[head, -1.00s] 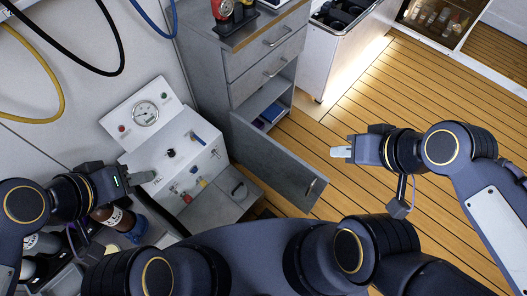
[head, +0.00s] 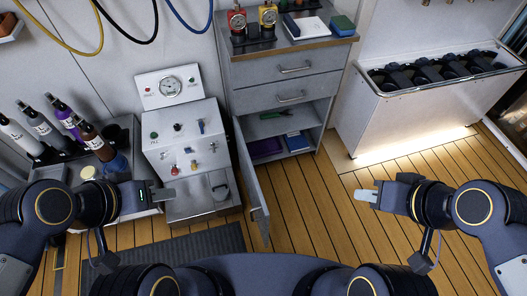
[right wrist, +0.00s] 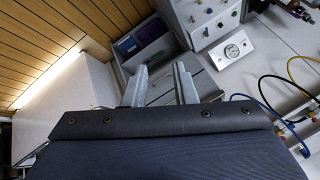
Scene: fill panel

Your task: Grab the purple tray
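The purple tray (head: 266,147) lies low inside the grey cabinet, to the left of a blue item (head: 297,141). The cabinet door (head: 251,182) stands open and hides part of the tray's left side. A purple patch, likely the tray, also shows in the right wrist view (right wrist: 127,44). My right gripper (head: 368,195) is to the right of the door and well apart from the tray. Its fingers (right wrist: 160,84) are spread and empty in the right wrist view. My left gripper (head: 164,195) is in front of the white gauge panel; its fingers overlap in view.
Wooden floor (head: 310,200) is clear in front of the cabinet. The open door juts toward me. A white bin (head: 400,115) with dark gear stands at the right. Several bottles (head: 62,118) stand at the left. The gauge panel (head: 185,135) adjoins the cabinet.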

